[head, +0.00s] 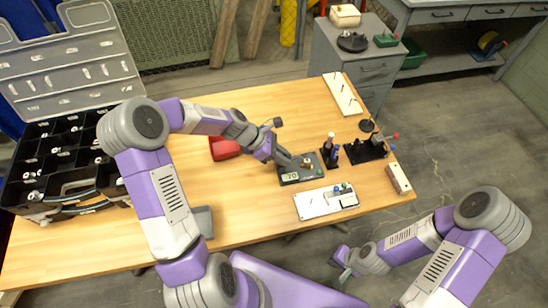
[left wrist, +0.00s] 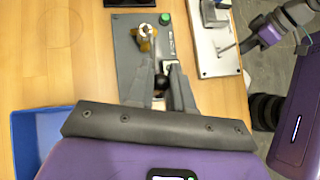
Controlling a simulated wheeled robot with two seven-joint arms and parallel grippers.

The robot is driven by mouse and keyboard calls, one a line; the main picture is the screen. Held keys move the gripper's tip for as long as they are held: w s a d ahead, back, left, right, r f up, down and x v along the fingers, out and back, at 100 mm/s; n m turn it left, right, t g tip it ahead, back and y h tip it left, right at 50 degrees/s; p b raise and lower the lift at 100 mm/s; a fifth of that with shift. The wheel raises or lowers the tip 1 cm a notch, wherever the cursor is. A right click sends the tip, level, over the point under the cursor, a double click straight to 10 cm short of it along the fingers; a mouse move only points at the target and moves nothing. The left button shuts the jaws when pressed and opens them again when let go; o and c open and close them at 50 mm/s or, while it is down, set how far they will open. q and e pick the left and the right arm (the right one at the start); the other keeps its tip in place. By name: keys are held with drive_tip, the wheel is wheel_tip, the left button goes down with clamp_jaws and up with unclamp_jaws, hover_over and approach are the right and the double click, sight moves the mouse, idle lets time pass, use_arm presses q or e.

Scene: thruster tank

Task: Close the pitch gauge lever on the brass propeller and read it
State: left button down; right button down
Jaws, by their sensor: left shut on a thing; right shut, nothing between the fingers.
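The pitch gauge is a dark grey plate (head: 284,181) on the wooden table, with a small display (head: 290,177) that seems to show 70. The brass propeller (left wrist: 147,38) sits on the plate (left wrist: 126,55) in the left wrist view, with a green button (left wrist: 165,19) beside it. My left gripper (left wrist: 160,72) is shut just short of the propeller, on a thin dark part that looks like the lever. The fingers hide most of this part. My right gripper (head: 343,262) is shut and empty, off the table's near edge.
A white board (head: 312,208) lies nearer than the gauge. Dark stands (head: 329,152) and (head: 366,151) are to its right. A red tray (head: 224,147) is to its left; a blue tray (left wrist: 40,135) shows in the wrist view. A black organiser (head: 70,165) fills the table's left end.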

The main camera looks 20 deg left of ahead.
use_arm(q)
drive_tip(key=c, duration=1.1)
unclamp_jaws()
drive_tip(key=shift+o, duration=0.2)
drive_tip(key=p+v, duration=0.2)
drive_tip(key=v, duration=0.5)
drive_tip(key=shift+a+r, duration=0.15)
drive_tip(key=shift+a, duration=0.1)
drive_tip(key=shift+s, duration=0.1)
